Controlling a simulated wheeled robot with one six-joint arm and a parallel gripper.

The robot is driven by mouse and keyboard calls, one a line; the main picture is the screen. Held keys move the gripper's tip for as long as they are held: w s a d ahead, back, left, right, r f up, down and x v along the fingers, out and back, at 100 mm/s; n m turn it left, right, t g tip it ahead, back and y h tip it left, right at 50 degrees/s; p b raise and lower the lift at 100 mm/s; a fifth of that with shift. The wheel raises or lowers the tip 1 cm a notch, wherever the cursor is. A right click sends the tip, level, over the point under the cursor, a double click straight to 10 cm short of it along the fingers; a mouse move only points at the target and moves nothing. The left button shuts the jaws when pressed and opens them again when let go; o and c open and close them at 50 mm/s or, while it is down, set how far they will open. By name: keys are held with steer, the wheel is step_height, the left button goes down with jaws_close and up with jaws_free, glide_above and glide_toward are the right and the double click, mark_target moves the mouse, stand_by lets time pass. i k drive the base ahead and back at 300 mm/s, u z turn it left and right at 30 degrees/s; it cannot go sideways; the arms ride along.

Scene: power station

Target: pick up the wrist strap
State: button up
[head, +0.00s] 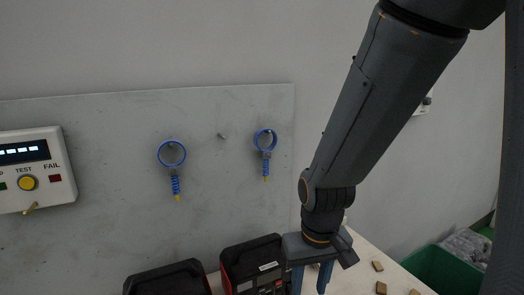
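Two blue wrist straps hang from pegs on a grey board. The left wrist strap (175,184) and the right wrist strap (266,152) each have a round band at the top and a short coiled cord with a yellow end below. My gripper (311,283) points down at the bottom of the head view, below and to the right of both straps and apart from them. Its two blue-grey fingers are spread with a gap between them, and I see no strap in it. The fingertips are at or near the lower edge of the picture.
A bare peg (222,135) sits between the straps. A white tester box (35,170) is at the left. Black-and-red cases (252,262) stand below the board, close to my gripper. Small brown blocks (378,266) lie on the table, with a green bin (440,272) beyond.

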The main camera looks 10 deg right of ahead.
mark_target(265, 153)
steer(key=u, duration=1.7)
steer(key=k, duration=1)
steer(key=z, duration=0.6)
steer(key=i, duration=0.5)
steer(key=z, duration=0.1)
